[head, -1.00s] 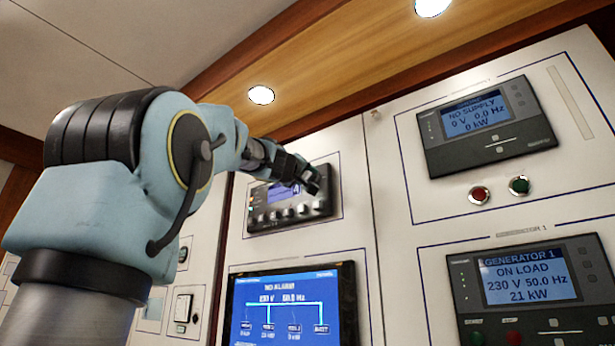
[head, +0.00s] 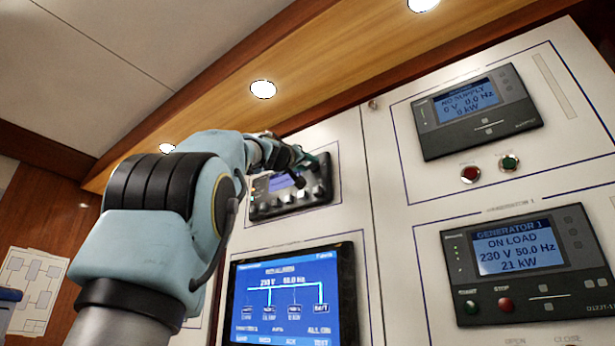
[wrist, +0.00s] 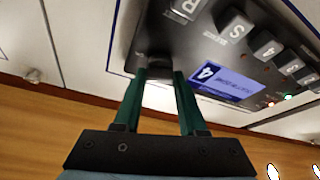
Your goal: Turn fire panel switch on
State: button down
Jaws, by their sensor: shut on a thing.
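The fire panel (head: 262,207) is a dark grey unit on the white wall, with a small blue screen (head: 284,180) and a row of grey keys below it. In the wrist view the panel (wrist: 215,62) appears turned round, with lettered keys and a lit screen (wrist: 225,83) showing a 4. My gripper (wrist: 157,75) has its two green fingers at the panel's edge, shut on a dark knob-like switch (wrist: 154,63) between the fingertips. In the head view my gripper (head: 305,162) is at the panel's upper right; the switch is hard to make out there.
A blue display (head: 290,295) sits below the panel. To the right are a "NO SUPPLY" meter (head: 478,112), red and green buttons (head: 470,174), and a Generator 1 unit (head: 520,262). A wooden ledge with lights (head: 330,75) runs above.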

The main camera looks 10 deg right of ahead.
jog(key=shift+w+a+m+g+h+b, duration=0.1)
jog(key=shift+m+g+h+b, duration=0.45)
jog(key=shift+m, duration=0.9)
jog(key=shift+w+m+g+h+b, duration=0.1)
jog(key=shift+m+g+h+b, duration=0.45)
jog(key=shift+m, duration=0.9)
jog(key=shift+s, duration=0.1)
jog(key=shift+c, duration=2.3)
grip_release()
jog(key=shift+s+a+f, duration=0.2)
jog(key=b+v, duration=0.7)
jog(key=v, duration=0.3)
jog(key=shift+b, duration=0.35)
jog(key=shift+f, duration=0.1)
